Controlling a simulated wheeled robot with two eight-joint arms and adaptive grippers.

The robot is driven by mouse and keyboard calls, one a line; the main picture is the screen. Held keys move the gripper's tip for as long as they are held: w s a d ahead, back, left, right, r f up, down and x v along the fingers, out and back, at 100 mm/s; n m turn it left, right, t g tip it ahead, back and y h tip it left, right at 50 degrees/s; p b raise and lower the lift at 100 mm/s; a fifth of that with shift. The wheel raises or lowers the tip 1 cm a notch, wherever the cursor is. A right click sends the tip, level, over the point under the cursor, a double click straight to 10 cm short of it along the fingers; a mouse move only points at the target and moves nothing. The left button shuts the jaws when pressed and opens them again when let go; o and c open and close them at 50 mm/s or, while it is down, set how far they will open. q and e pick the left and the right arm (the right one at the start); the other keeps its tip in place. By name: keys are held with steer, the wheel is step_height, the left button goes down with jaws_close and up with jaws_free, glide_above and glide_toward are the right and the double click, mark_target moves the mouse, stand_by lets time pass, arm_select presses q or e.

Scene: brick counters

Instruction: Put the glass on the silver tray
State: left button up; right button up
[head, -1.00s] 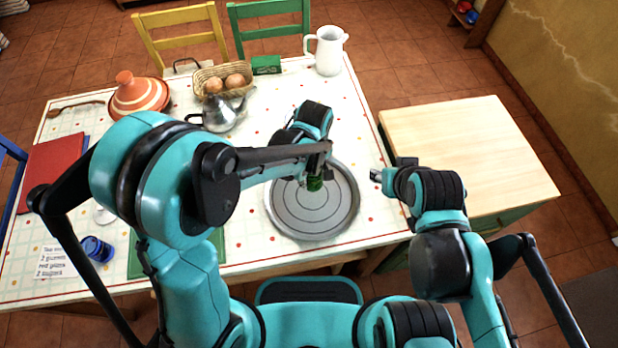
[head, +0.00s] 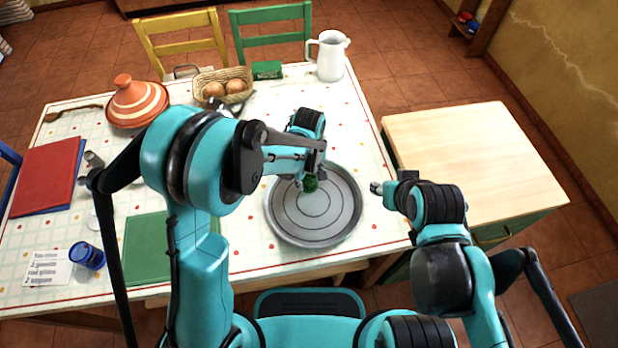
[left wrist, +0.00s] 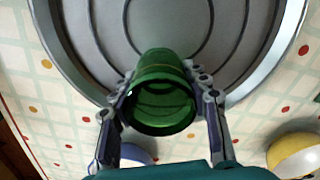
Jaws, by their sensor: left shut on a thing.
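A green glass (left wrist: 160,95) is between the two fingers of my left gripper (left wrist: 165,108), which is shut on it. In the head view the glass (head: 310,183) shows as a small green shape at the left gripper (head: 309,178), over the silver tray (head: 283,222). The round tray (left wrist: 75,40) lies on the table and fills the top of the left wrist view behind the glass. I cannot tell whether the glass touches the tray. My right gripper (head: 379,188) is right of the tray, apart from it; its jaw opening is unclear.
A white jug (head: 330,56), a bread basket (head: 222,88) and an orange striped tagine (head: 137,102) stand at the back. A blue cup (head: 87,255), a green board (head: 150,255) and a red book (head: 47,175) are at left. A bare wooden counter (head: 465,150) is at right.

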arm_select(q)
steer(key=o, duration=0.8)
steer(key=shift+f, duration=0.2)
steer(key=o, duration=0.5)
steer(key=shift+c, duration=0.2)
steer(key=shift+r, duration=0.1)
steer(key=shift+r, duration=0.1)
steer(key=shift+r+p, duration=0.3)
steer(key=shift+r, duration=0.05)
step_height(320, 180, up, 11)
steer(key=p, duration=0.4)
steer(key=s+a+r+m+t, duration=0.3)
steer(key=s+a+r, duration=0.2)
steer(key=a, duration=0.4)
steer(key=s+a+r+m+t, duration=0.4)
steer(key=s+a+r, duration=0.2)
steer(key=s+a, duration=0.2)
steer(key=shift+s+a, duration=0.15)
steer(key=shift+a, duration=0.2)
